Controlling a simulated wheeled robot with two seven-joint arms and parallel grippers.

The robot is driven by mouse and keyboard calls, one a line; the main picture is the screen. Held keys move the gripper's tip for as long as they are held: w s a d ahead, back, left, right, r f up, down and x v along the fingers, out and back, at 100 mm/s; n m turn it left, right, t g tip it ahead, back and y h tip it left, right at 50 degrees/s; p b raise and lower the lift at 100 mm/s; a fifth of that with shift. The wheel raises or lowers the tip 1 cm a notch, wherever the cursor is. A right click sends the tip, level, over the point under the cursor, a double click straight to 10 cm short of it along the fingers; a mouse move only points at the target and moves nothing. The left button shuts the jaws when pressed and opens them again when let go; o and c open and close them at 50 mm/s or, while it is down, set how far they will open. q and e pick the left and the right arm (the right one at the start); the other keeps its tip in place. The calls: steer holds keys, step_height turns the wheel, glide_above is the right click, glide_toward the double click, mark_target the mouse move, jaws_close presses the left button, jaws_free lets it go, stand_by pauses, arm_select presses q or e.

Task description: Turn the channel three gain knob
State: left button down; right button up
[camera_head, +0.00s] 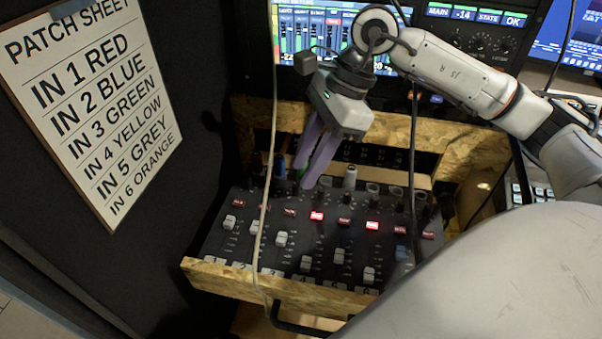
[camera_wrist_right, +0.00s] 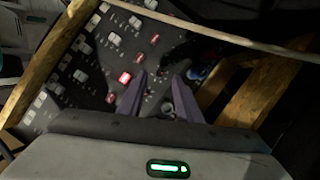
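The mixer (camera_head: 322,238) sits in a wooden frame, with numbered channel strips, faders, red buttons and rows of small knobs toward its back edge. My right gripper (camera_head: 304,178), with two purple fingers, points down at this back part around the third channel. Its fingertips are apart, and a bit of green shows between them. The channel three gain knob is not clearly visible; the fingers cover that spot. In the right wrist view the fingers (camera_wrist_right: 162,72) are spread over the small knobs, and I cannot tell whether they touch one. My left gripper is not in view.
A pale cable (camera_head: 266,190) and a dark cable (camera_head: 412,150) hang across the mixer. Coloured plugs, including a blue one (camera_head: 281,166) and a white one (camera_head: 350,177), stand along its back. A patch sheet (camera_head: 90,100) hangs left, and a screen (camera_head: 300,35) stands behind.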

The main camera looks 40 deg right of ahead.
steer(key=w+v, duration=0.1)
steer(key=v, duration=0.5)
steer(key=shift+s+r, duration=0.3)
steer(key=shift+s, duration=0.25)
steer(key=shift+d, duration=0.1)
